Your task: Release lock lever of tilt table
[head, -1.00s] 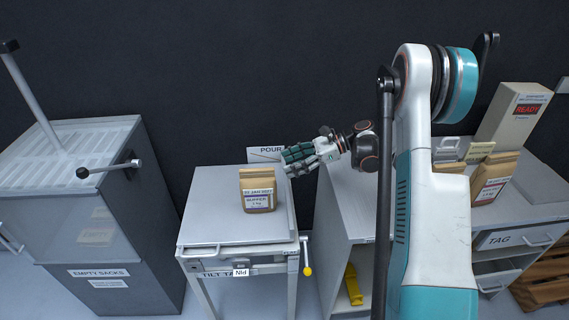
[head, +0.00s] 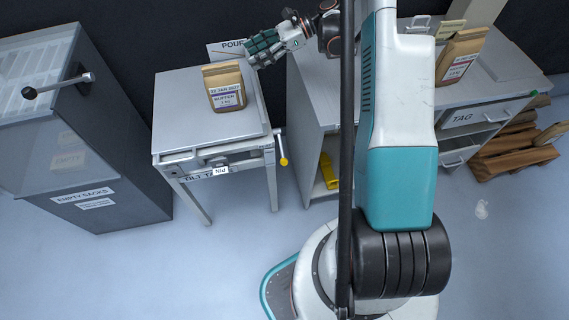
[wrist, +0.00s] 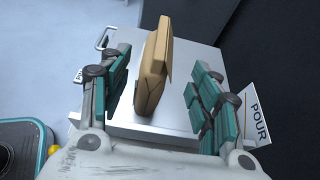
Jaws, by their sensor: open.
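The tilt table (head: 180,112) is a grey metal table with a flat top, left of my arm in the head view. My gripper (head: 262,50) is open and empty above the table's back right corner, beside the bag. In the wrist view its fingers (wrist: 160,95) stand apart on either side of the bag, not touching it.
A white PIN tag (head: 220,170) hangs on the table's front. A POUR sign (head: 229,48) stands behind. A grey EMPTY SACKS bin (head: 75,165) is at left. A shelf unit (head: 312,100) with a yellow object (head: 328,171) stands right of the table. Floor in front is clear.

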